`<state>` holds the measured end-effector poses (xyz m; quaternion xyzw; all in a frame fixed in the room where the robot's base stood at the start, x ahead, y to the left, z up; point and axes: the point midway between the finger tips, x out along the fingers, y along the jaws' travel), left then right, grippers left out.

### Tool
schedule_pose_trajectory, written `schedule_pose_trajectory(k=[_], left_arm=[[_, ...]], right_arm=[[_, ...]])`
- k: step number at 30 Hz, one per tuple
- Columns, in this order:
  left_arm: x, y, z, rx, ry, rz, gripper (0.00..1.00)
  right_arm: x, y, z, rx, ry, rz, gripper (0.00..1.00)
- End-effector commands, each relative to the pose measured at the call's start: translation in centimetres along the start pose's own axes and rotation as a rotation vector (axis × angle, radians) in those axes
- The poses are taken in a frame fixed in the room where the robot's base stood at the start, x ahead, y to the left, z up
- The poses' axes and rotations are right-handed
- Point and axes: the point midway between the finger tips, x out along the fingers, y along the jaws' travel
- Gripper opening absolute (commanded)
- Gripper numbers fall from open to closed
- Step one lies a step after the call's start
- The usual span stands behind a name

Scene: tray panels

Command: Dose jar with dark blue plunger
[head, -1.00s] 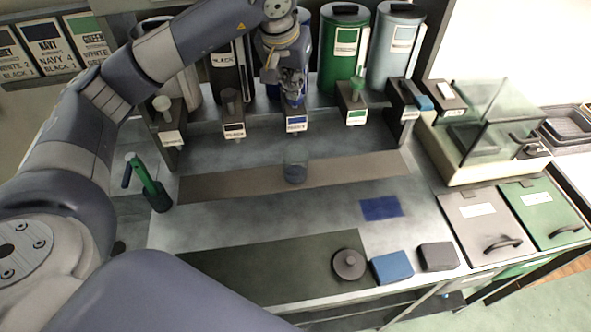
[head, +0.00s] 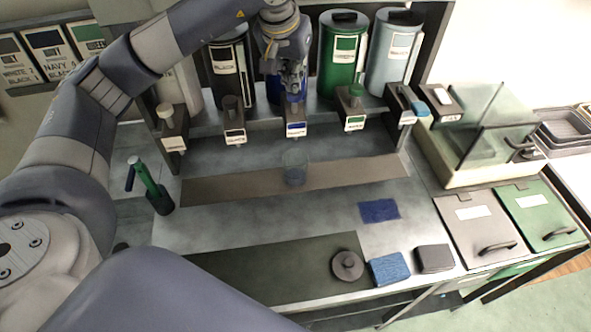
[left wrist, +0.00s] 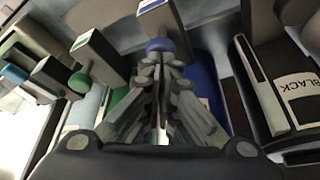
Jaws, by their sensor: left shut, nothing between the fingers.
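The clear jar (head: 295,168) stands upright on the brown strip, below the front of the dark blue dispenser; what it holds is hard to make out. The dark blue plunger (left wrist: 160,45) shows in the left wrist view just beyond my fingertips. Its dispenser has a white label (head: 296,130) in the head view. My left gripper (head: 294,86) is shut and empty, pointing down above this dispenser; it also shows in the left wrist view (left wrist: 160,68). I cannot tell whether the fingertips touch the plunger. My right gripper is not in view.
Black (head: 231,103), green (head: 355,92) and other plungers stand on both sides, with canisters behind. A glass-shielded box (head: 470,150) is at right.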

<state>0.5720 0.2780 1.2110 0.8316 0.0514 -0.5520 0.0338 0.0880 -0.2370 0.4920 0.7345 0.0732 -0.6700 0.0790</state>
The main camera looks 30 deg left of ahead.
Motion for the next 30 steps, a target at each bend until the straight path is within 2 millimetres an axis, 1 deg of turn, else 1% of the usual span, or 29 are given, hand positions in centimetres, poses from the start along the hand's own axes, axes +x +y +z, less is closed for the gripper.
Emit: schedule_pose_trajectory(k=[17, 30], left_arm=[[0.1, 0.0, 0.0, 0.000, 0.001, 0.001, 0.00], [1.5, 0.0, 0.6, 0.000, 0.001, 0.001, 0.00]], right_arm=[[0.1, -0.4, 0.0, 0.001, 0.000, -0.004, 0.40], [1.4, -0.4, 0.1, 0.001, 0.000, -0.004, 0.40]])
